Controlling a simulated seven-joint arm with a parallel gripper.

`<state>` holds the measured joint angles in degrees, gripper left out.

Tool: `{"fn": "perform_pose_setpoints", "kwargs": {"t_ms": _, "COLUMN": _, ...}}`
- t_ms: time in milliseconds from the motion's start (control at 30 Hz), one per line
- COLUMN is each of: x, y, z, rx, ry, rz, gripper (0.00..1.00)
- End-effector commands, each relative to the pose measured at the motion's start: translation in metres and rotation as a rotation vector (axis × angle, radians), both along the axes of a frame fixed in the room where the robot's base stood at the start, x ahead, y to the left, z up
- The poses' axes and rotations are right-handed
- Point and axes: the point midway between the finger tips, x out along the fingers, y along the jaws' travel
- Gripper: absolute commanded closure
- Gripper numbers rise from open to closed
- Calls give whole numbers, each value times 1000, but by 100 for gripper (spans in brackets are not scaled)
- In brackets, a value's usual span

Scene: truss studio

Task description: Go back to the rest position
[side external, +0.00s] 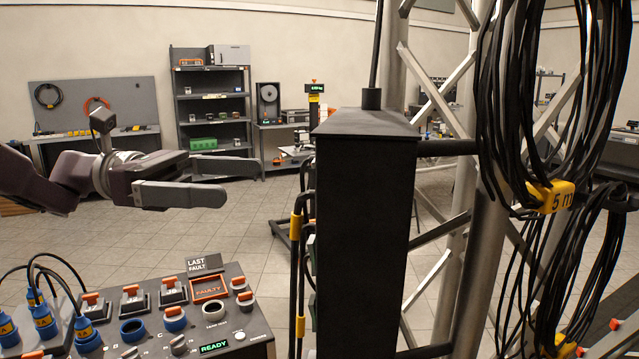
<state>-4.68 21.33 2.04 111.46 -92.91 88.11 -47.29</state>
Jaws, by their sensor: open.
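My gripper (226,181) is at the left of the side view, its two grey fingers apart and pointing right. Nothing is between the fingers. It hangs in the air above a black control panel (262,333) at the lower left, touching nothing that I can see. The panel carries orange-capped switches, blue connectors, a lit orange "FAULTY" display (208,288) and a green "READY" display (214,347). A small "LAST FAULT" sign (204,263) stands at its back edge.
A tall black box (362,230) stands right of my gripper, before a metal truss (474,240). Black cable coils (500,100) with yellow tags hang at the right. Blue plugs with cables (45,322) are at lower left. Shelving (212,105) and benches stand far behind; open floor lies between.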

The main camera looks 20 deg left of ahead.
Motion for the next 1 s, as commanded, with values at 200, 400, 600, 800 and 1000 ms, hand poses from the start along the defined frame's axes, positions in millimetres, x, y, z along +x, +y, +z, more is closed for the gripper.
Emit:
{"fn": "perform_pose_setpoints", "kwargs": {"t_ms": 200, "x": 4, "y": -21, "z": 0, "rx": 0, "ry": -1, "rz": 0, "gripper": 0}}
{"fn": "perform_pose_setpoints", "kwargs": {"t_ms": 400, "x": 4, "y": -21, "z": 0, "rx": 1, "ry": -1, "rz": 1, "gripper": 0}}
{"fn": "perform_pose_setpoints", "kwargs": {"t_ms": 600, "x": 4, "y": -21, "z": 0, "rx": 2, "ry": -2, "rz": 1, "gripper": 0}}
{"fn": "perform_pose_setpoints", "kwargs": {"t_ms": 800, "x": 4, "y": -21, "z": 0, "rx": 2, "ry": -2, "rz": 1, "gripper": 0}}
{"fn": "perform_pose_setpoints", "kwargs": {"t_ms": 1000, "x": 3, "y": -10, "z": 0, "rx": 3, "ry": -1, "rz": 5, "gripper": 0}}
